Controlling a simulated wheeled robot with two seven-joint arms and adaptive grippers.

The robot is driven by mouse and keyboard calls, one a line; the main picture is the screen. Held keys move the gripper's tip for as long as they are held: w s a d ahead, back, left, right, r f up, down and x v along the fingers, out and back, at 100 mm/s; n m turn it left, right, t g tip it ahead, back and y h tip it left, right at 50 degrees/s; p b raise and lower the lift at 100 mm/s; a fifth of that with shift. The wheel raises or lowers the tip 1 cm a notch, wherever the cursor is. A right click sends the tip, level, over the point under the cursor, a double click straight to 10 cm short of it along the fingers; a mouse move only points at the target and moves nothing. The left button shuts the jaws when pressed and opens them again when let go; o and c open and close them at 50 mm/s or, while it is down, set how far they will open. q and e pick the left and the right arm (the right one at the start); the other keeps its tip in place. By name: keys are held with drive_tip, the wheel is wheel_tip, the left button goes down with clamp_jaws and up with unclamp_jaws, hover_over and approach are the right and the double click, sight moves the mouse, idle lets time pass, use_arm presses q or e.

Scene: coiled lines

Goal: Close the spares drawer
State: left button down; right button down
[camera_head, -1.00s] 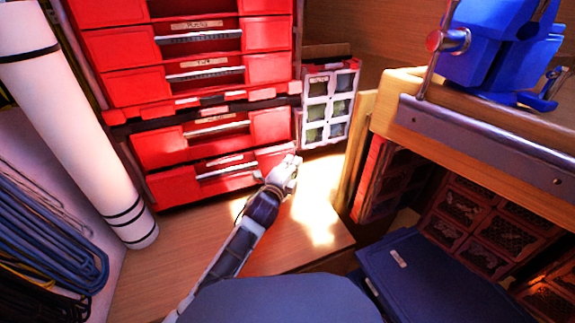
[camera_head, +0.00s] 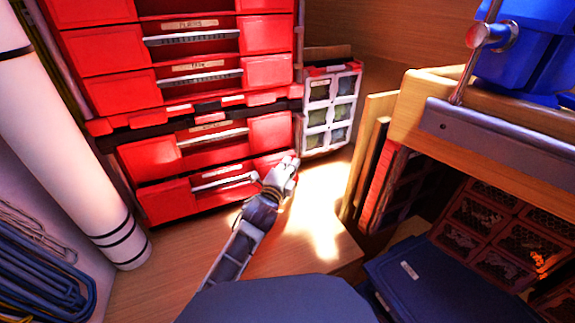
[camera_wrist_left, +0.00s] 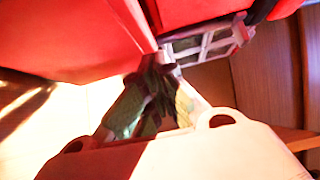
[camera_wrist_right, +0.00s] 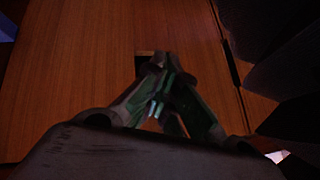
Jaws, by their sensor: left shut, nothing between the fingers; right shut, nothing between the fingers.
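A red drawer cabinet (camera_head: 205,100) stands at the back left, with several drawers in a stack. No label that I can read says spares, so I cannot tell for sure which drawer is the spares drawer. The lowest drawer (camera_head: 165,200) has a pale handle and label. My left gripper (camera_head: 291,163) is shut and empty at the right end of this drawer's front. In the left wrist view its fingertips (camera_wrist_left: 163,62) are close to a red drawer face (camera_wrist_left: 75,40); contact is unclear. My right gripper (camera_wrist_right: 163,65) is shut and empty over a dark wooden surface, outside the head view.
A clear-windowed organiser case (camera_head: 330,110) stands right of the cabinet. A white roll (camera_head: 70,140) and coiled lines (camera_head: 40,265) are at the left. A workbench (camera_head: 425,110) with a blue vise (camera_head: 540,55) and a blue bin (camera_head: 430,275) are at the right.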

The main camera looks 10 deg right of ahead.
use_arm(q)
drive_tip(key=shift+w+a+p, duration=0.2)
drive_tip(key=shift+w+p, duration=0.3)
drive_tip(key=shift+w, duration=0.15)
drive_tip(key=shift+w+a+p, duration=0.2)
drive_tip(key=shift+w+p, duration=0.3)
drive_tip(key=shift+w, duration=0.1)
